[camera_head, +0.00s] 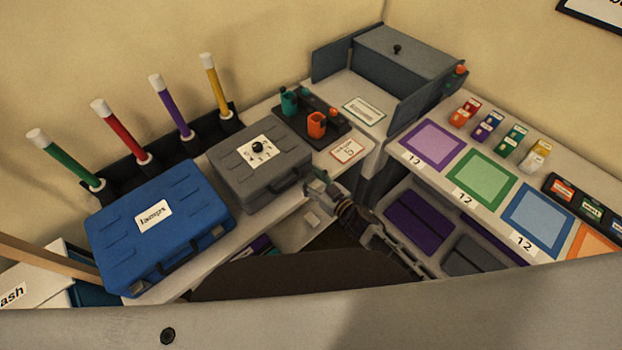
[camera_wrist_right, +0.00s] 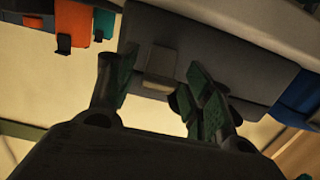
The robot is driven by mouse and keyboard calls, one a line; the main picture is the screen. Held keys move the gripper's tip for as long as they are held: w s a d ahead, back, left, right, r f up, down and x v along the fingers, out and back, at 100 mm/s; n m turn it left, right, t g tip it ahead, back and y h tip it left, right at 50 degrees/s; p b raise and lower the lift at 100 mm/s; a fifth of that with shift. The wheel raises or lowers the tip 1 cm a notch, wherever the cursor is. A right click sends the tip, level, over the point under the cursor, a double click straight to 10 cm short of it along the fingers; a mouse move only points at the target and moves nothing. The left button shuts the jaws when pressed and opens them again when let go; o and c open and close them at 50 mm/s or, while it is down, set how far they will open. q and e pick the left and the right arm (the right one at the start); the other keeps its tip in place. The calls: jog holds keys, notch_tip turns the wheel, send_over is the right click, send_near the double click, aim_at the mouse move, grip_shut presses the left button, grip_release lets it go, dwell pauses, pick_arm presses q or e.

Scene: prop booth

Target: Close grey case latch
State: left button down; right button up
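The grey case (camera_head: 236,174) stands on the left counter with its lid down, a black knob on a white dial label on top and a dark handle (camera_head: 287,186) on its front. My right gripper (camera_head: 316,186) is at the front right corner of the case. In the right wrist view the case front (camera_wrist_right: 222,70) is close ahead, with a light grey latch (camera_wrist_right: 160,65) on it. The open fingers (camera_wrist_right: 160,82) stand either side of the latch, with a gap; contact is not clear. In the head view the gripper covers the latch. My left gripper is out of view.
A blue case (camera_head: 155,245) labelled lamps stands left of the grey case and also shows in the wrist view (camera_wrist_right: 299,100).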

jog(key=shift+d+f, duration=0.1)
jog(key=v, duration=1.2)
dwell(0.7)
jog(key=shift+w, duration=0.1)
dwell(0.4)
